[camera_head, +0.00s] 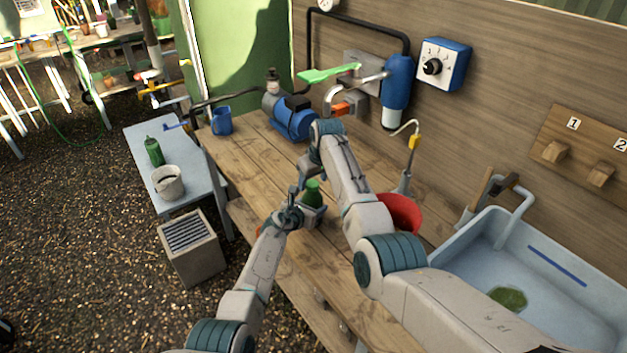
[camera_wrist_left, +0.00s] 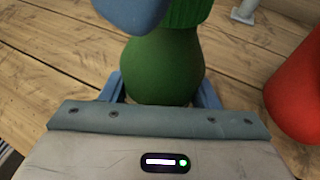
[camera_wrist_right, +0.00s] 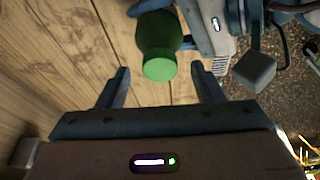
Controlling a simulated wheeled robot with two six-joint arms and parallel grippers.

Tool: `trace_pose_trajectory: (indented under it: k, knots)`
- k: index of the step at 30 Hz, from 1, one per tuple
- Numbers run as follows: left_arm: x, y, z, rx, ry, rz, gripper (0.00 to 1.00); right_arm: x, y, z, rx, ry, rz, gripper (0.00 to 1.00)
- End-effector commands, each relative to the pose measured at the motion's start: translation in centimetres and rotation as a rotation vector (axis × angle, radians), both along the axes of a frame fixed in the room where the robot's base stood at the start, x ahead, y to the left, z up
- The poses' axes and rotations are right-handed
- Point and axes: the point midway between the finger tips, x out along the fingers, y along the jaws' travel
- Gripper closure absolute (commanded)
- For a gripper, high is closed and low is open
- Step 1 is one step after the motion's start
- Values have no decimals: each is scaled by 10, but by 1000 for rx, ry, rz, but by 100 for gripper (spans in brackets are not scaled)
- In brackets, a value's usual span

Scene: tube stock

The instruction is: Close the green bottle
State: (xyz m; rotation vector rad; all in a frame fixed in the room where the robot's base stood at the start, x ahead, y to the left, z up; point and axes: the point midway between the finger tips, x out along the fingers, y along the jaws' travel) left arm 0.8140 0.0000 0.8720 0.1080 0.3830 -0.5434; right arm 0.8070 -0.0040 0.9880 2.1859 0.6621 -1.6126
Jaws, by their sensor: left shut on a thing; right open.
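The green bottle (camera_head: 313,193) stands upright at the wooden bench. My left gripper (camera_head: 299,212) is shut on its body; the left wrist view shows the bottle (camera_wrist_left: 160,68) between both fingers. A ribbed green cap (camera_wrist_left: 188,12) shows at the bottle's top, cut off by the frame; I cannot tell whether it is fully tightened. In the right wrist view the cap's round top (camera_wrist_right: 160,69) faces the camera. My right gripper (camera_head: 307,168) is above the bottle, open, its fingers apart on either side of the cap in the right wrist view, apparently not touching it.
A red bowl-like container (camera_head: 400,213) stands right of the bottle, close to my right arm. A blue pump (camera_head: 290,117) and a blue mug (camera_head: 221,121) stand behind. A pale blue sink (camera_head: 480,238) is at right. Another green bottle (camera_head: 154,151) stands on a side table.

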Motion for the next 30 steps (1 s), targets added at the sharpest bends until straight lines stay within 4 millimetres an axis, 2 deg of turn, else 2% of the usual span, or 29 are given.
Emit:
trace_pose_trajectory:
  k: [13, 21, 26, 30]
  knots:
    - [0, 0, 0, 0, 0, 0, 100, 2, 1, -7, 0, 0, -1, 39]
    - [0, 0, 0, 0, 0, 0, 100, 2, 1, -7, 0, 0, -1, 92]
    - [0, 0, 0, 0, 0, 0, 100, 2, 1, -7, 0, 0, -4, 93]
    - [0, 0, 0, 0, 0, 0, 100, 1, 3, -8, -1, 3, -93, 93]
